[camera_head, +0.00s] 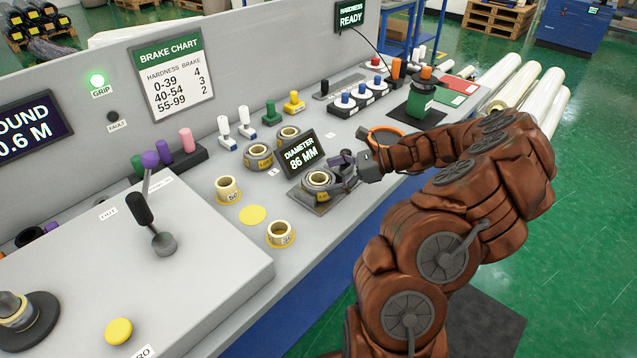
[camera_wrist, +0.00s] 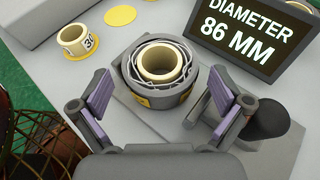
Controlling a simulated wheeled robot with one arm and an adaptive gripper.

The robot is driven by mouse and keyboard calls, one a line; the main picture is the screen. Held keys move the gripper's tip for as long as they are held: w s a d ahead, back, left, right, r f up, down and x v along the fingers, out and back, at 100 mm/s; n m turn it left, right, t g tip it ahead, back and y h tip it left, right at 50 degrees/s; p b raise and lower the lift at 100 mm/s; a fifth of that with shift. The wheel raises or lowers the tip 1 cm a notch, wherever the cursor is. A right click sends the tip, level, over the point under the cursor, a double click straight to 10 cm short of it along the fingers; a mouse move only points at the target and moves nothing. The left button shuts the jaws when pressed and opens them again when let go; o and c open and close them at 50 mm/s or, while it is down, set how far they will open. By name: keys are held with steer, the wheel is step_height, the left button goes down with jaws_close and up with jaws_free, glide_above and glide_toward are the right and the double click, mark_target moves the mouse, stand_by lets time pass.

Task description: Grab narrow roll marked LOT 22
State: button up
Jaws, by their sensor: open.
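A grey wrapped roll (camera_head: 319,180) with a cream core stands upright on a dark plate (camera_head: 323,202) in front of the diameter display. In the wrist view the roll (camera_wrist: 160,50) shows nested rings and yellow label patches low on its side; I cannot read a lot number. My gripper (camera_head: 336,176) is open, and in the wrist view its two purple-padded fingers (camera_wrist: 160,88) flank the roll's near part, with gaps on both sides. Two similar grey rolls, one in front (camera_head: 259,158) and one behind (camera_head: 288,138), stand farther back; their labels are unreadable.
The display (camera_head: 301,152) reads 86 MM and stands close behind the roll. Two cream cores (camera_head: 228,189) (camera_head: 280,234) and a yellow disc (camera_head: 253,215) lie to the left. A dark knob (camera_wrist: 268,120) is beside the right finger. A lit GRIP lamp (camera_head: 97,80) is on the panel.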

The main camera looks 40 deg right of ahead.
steer(key=shift+x, duration=1.1)
steer(key=shift+c, duration=0.3)
steer(key=c, duration=1.2)
